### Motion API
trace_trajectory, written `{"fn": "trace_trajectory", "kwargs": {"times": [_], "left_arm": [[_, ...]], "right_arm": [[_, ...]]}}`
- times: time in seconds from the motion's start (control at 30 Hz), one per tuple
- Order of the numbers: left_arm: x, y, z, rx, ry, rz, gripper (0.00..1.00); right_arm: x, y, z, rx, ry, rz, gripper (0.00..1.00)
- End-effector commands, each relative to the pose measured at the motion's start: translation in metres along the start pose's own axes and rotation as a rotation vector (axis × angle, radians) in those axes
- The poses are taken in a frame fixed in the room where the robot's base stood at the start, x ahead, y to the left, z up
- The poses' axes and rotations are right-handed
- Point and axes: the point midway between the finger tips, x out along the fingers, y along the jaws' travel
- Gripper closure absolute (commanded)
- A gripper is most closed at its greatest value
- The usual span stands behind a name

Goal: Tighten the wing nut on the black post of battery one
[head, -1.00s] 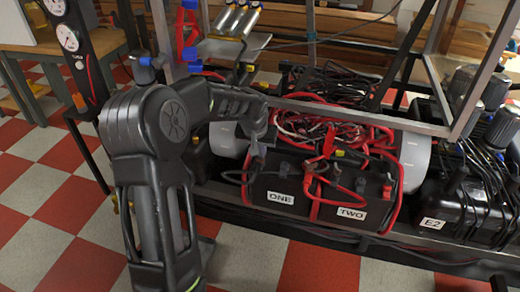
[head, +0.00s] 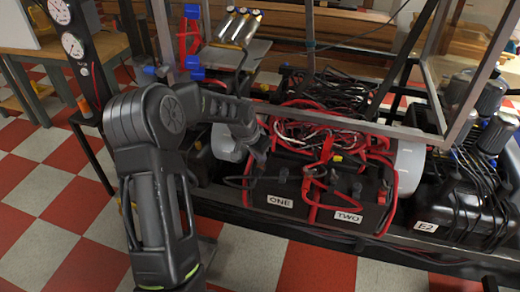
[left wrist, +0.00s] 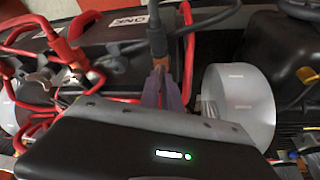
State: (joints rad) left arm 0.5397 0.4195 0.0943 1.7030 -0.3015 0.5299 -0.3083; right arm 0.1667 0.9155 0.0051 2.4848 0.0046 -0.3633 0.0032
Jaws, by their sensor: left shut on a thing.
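Battery one (head: 278,178) is a black box with a white ONE label (head: 280,201) on its front. The label shows upside down in the left wrist view (left wrist: 128,22). My left gripper (head: 261,153) is at the battery's left rear top corner, with its fingers shut at the black-cable post. In the left wrist view its purplish fingers (left wrist: 161,68) meet a brownish terminal (left wrist: 156,40), where a black cable (left wrist: 205,24) ends. The wing nut itself is hidden between the fingers or too small to tell. My right gripper is not in view.
Battery two (head: 348,190) stands right beside battery one. Red cables (head: 310,190) loop over both, with a tangle of wires (head: 310,130) behind. A metal frame bar (head: 340,122) crosses above. A pale cylinder (left wrist: 240,100) is close to my gripper.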

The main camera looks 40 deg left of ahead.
Motion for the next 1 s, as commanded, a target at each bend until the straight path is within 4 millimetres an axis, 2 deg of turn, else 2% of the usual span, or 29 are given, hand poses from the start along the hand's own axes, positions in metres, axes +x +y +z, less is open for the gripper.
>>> {"fn": "trace_trajectory", "kwargs": {"times": [0.03,0.3,1.0], "left_arm": [[-0.005,-0.002,-0.001,0.035,-0.002,0.017,1.0],[-0.002,-0.004,-0.001,0.272,-0.001,0.117,1.0],[0.001,-0.008,-0.005,0.888,0.001,0.368,1.0]], "right_arm": [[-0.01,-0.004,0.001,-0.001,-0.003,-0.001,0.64],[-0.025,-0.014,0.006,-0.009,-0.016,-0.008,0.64],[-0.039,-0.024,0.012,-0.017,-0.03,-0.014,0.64]]}}
